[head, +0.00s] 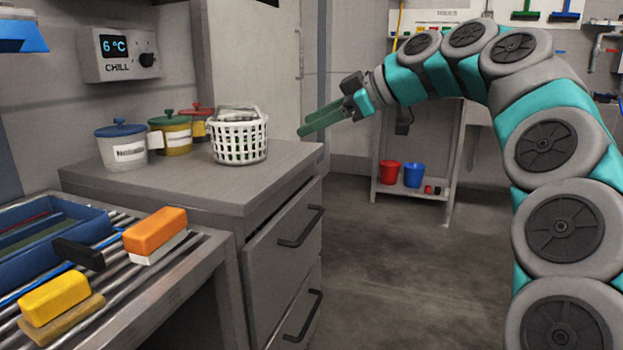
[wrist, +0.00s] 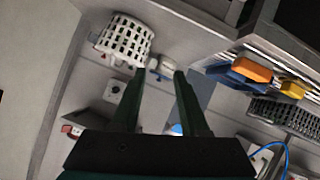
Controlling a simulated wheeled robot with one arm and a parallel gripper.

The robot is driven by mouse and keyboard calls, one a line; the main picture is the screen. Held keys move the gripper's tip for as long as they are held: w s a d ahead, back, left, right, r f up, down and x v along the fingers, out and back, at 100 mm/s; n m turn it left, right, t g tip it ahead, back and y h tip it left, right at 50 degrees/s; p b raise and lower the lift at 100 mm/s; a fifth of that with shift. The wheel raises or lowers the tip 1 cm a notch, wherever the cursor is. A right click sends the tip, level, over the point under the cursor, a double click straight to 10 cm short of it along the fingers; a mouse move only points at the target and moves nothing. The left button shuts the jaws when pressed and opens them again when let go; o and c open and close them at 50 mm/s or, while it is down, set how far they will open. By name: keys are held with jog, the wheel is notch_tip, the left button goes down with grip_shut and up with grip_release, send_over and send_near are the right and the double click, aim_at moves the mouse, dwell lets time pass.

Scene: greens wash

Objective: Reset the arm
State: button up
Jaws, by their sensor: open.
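My gripper (head: 322,121) has green fingers and reaches in from the right in the head view, in the air near the right end of the grey counter. In the wrist view its fingers (wrist: 160,85) are spread apart with nothing held between them. A white slatted basket (head: 239,140) stands on the counter, to the left of my fingers and apart from them, with greyish contents. The basket also shows in the wrist view (wrist: 125,40) at the upper left.
A ribbed drainer (head: 190,258) at lower left holds orange (head: 155,230) and yellow (head: 54,297) blocks and a blue tray (head: 60,250). Drawers (head: 285,240) front the counter. Open floor lies right.

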jog(key=s+f+m+g+h, duration=0.4)
jog(key=s+f+m+h, duration=0.15)
jog(key=s+f, duration=1.15)
jog(key=s+d+f+m+g+h, duration=0.1)
jog(key=s+d+f+m, duration=0.2)
jog(key=s+f, duration=0.4)
jog(key=s+d+f+m+g+h+p, duration=0.1)
jog(key=s+d+f+m+h, duration=0.1)
jog(key=s+d+f+m, duration=0.2)
jog(key=s+d+f+m+g+h, duration=0.1)
jog(key=s+d+f+m+h, duration=0.1)
jog(key=s+d+f, duration=0.5)
jog(key=s+f+m, duration=0.1)
jog(key=s+f, duration=0.1)
jog(key=s, duration=0.3)
jog(key=shift+f+m, duration=0.35)
jog(key=shift+f, duration=0.05)
